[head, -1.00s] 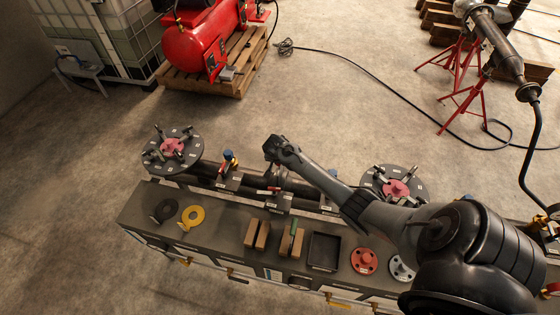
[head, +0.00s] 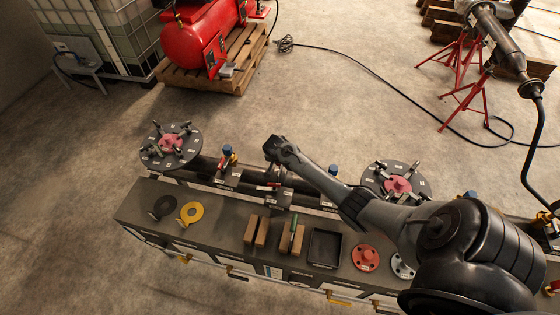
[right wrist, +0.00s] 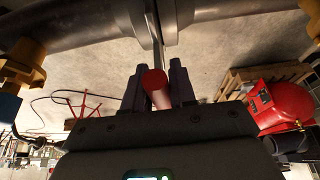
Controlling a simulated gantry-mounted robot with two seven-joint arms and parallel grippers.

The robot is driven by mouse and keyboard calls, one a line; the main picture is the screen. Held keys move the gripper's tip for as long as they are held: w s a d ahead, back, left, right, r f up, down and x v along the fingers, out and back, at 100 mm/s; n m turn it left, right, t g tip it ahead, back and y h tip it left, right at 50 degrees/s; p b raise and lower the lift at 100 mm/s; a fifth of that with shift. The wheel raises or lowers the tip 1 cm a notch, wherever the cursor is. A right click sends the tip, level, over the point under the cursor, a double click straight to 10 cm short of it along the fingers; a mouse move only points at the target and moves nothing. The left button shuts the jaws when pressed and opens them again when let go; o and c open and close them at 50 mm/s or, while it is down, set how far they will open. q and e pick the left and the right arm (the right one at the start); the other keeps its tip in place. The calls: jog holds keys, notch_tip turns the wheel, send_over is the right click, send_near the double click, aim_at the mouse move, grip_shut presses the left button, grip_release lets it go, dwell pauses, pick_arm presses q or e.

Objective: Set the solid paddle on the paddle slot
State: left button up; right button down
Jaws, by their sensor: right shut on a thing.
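My right gripper (head: 278,150) is over the pipe run behind the bench, by the middle flange gap. In the right wrist view my right gripper (right wrist: 157,92) is shut on a rod-like handle with a red end, taken as the solid paddle (right wrist: 154,79). Beyond the fingers, a thin plate edge shows between two dark flanges (right wrist: 128,18); I cannot tell how deep it sits. The paddle slot is that gap, partly hidden by the gripper in the head view. A labelled dark block (head: 279,201) stands in front of it. My left gripper is not in view.
Round bolted stands (head: 150,158) flank the pipe.

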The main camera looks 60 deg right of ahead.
jog(key=shift+f+b, duration=0.7)
jog(key=shift+f, duration=0.5)
jog(key=c, duration=0.8)
grip_release()
jog(key=shift+w+d, duration=0.1)
jog(key=shift+c, duration=0.2)
jog(key=shift+f, duration=0.15)
